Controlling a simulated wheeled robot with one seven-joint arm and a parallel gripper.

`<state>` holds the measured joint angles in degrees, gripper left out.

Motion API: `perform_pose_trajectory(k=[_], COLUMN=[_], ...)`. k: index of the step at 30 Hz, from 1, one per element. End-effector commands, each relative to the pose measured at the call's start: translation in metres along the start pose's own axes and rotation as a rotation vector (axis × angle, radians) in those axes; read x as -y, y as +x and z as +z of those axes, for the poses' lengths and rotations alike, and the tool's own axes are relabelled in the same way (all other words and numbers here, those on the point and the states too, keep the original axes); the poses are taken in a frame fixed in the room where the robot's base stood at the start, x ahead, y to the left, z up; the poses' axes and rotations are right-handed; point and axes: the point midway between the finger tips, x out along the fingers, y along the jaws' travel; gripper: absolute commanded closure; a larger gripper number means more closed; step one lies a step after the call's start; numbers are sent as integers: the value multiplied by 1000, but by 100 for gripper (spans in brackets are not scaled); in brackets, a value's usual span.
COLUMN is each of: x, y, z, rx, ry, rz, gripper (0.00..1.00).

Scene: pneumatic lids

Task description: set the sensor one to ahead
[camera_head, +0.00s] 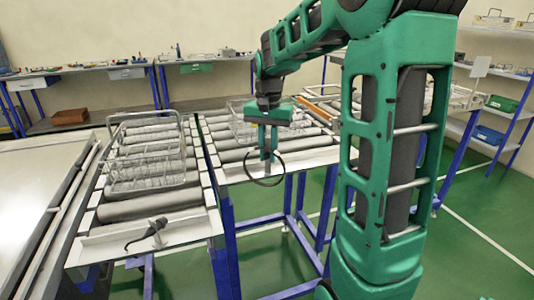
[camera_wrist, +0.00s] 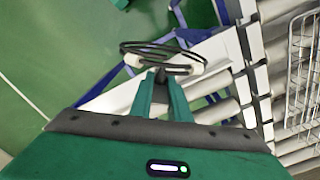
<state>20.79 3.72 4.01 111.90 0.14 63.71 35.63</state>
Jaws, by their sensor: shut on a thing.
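My gripper (camera_head: 268,158) hangs over the front end plate of the middle roller conveyor and is shut on a small sensor. In the wrist view the sensor (camera_wrist: 178,68) shows as a pale body with a looped black cable, held crosswise at the tips of my gripper (camera_wrist: 162,82). In the head view the fingers hide most of the sensor, and its cable loop (camera_head: 264,183) hangs below them. A similar small sensor (camera_head: 152,230) with a dark cable lies on the left conveyor's end plate. I see no label telling which is sensor one.
A wire basket (camera_head: 146,158) stands on the left conveyor (camera_head: 130,208). Another basket (camera_head: 240,122) sits on the middle conveyor (camera_head: 226,144), behind my gripper. Blue legs stand below. Shelves line the back and right. Green floor (camera_head: 480,255) is open at the right.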

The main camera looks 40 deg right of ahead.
Motion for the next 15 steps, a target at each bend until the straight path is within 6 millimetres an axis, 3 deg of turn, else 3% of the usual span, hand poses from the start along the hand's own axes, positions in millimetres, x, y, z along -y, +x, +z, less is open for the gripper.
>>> perform_pose_trajectory(k=[15], x=[1], y=[0], z=[0], rx=[0], ry=[-433], rz=[0], gripper=[100])
